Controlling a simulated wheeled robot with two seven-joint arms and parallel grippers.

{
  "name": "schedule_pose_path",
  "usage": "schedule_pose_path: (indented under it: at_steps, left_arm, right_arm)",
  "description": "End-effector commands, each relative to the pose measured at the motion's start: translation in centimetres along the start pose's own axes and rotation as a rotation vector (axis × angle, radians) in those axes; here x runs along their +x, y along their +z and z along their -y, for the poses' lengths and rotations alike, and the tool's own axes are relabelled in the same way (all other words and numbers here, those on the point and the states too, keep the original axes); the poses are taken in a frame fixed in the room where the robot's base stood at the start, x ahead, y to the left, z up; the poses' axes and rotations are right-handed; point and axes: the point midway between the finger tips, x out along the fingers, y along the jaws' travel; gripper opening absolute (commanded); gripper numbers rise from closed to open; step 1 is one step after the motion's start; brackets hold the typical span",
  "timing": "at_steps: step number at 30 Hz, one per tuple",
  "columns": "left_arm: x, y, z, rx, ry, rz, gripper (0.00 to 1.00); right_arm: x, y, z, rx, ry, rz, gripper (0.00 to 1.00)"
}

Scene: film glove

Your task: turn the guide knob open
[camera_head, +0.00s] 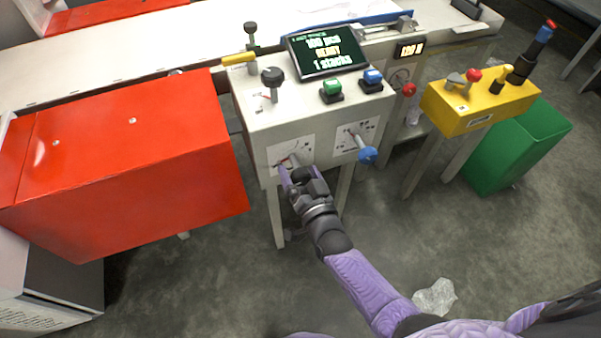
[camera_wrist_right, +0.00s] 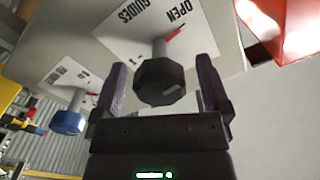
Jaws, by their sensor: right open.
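The guide knob (camera_wrist_right: 160,82) is a dark, faceted knob on a grey shaft. It sticks out from a white plate (camera_wrist_right: 125,35) marked "GUIDES" and "OPEN" in the right wrist view. A red pointer shows behind the knob, near the lettering. In the head view this plate (camera_head: 300,145) is on the left of the cabinet's front face, and my gripper mostly hides the knob. My right gripper (camera_head: 291,172) is open, with one finger on each side of the knob. Gaps show between fingers and knob in the wrist view. My left gripper is not in view.
A blue knob (camera_head: 367,155) on a second plate sits just right of the gripper. The cabinet top carries a black knob (camera_head: 272,76), green and blue buttons and a screen (camera_head: 327,52). A large red housing (camera_head: 120,150) stands close on the left. A yellow box (camera_head: 480,103) stands right.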

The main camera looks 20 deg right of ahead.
Motion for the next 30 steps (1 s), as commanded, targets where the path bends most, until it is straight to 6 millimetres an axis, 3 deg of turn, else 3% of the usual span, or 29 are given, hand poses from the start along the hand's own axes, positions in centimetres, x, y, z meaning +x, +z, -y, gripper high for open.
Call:
schedule_pose_path:
  at_steps: [5,12,15,19,30]
  left_arm:
    - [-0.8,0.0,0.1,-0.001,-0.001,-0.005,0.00]
    - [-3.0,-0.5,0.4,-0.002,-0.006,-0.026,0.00]
    - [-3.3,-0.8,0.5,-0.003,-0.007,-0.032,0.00]
    - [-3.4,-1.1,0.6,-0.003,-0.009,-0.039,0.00]
    - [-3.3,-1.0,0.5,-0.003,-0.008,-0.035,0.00]
  right_arm:
    - [-1.3,-0.2,0.1,-0.001,0.000,0.002,0.96]
    - [-7.4,-0.4,0.2,0.000,0.001,0.001,0.96]
    - [-9.0,-0.2,0.1,0.000,0.000,0.001,0.96]
    - [-9.9,0.0,0.0,0.000,0.000,0.001,0.96]
    - [-9.9,0.0,0.0,0.000,0.000,0.000,0.96]
